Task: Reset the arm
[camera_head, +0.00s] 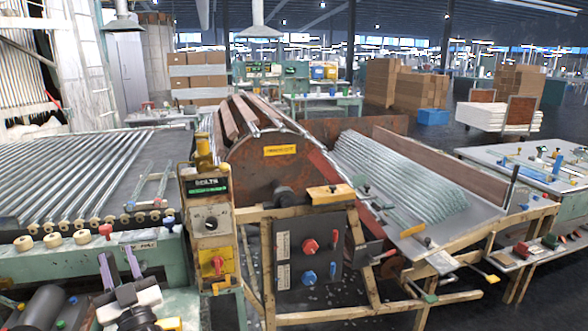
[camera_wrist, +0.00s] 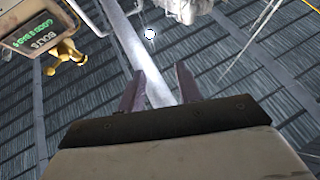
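My gripper (camera_head: 116,253) is at the lower left of the head view, with its two purple fingers pointing up and apart. It stands in front of the green-sided roller bench. In the wrist view my gripper (camera_wrist: 159,70) is open, with a clear gap between the fingers and no held object seen. A pale beam behind the gap looks like part of the ceiling. The wrist camera faces up towards the roof.
A control box (camera_head: 208,228) with a yellow lower panel stands right of my gripper. A rusty drum (camera_head: 262,170) is behind it. A sloped tray (camera_head: 470,215) of glass tubes is at right. The roller bench (camera_head: 150,252) is close behind my gripper.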

